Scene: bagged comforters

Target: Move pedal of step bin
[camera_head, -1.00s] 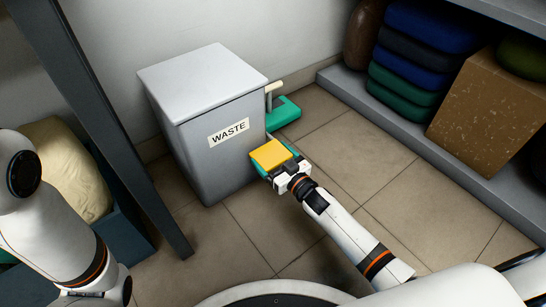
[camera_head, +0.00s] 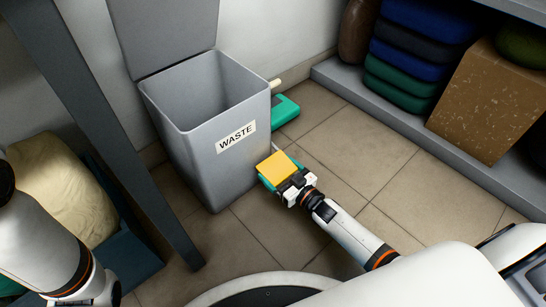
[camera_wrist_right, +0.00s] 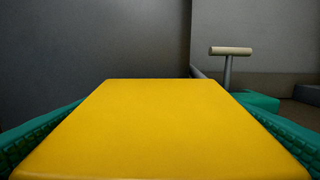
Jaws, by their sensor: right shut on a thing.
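The grey step bin marked WASTE (camera_head: 190,140) stands against the wall with its lid (camera_head: 165,30) raised, and its inside shows. The yellow pedal (camera_head: 275,164) is a flat block low at the bin's front right. My right gripper (camera_head: 281,174) is shut on it, with teal finger pads on both sides. In the right wrist view the yellow pedal (camera_wrist_right: 160,130) fills the middle between the teal fingers. Its link to the bin is mostly hidden. My left arm is at the left edge, and its gripper is out of view.
A teal block (camera_head: 285,110) lies beside the bin, near a pale T-handle (camera_wrist_right: 230,51). A low shelf (camera_head: 400,120) at right holds folded bags (camera_head: 415,60) and a brown box (camera_head: 490,100). A dark post (camera_head: 110,140) stands left. Tiled floor is clear at centre right.

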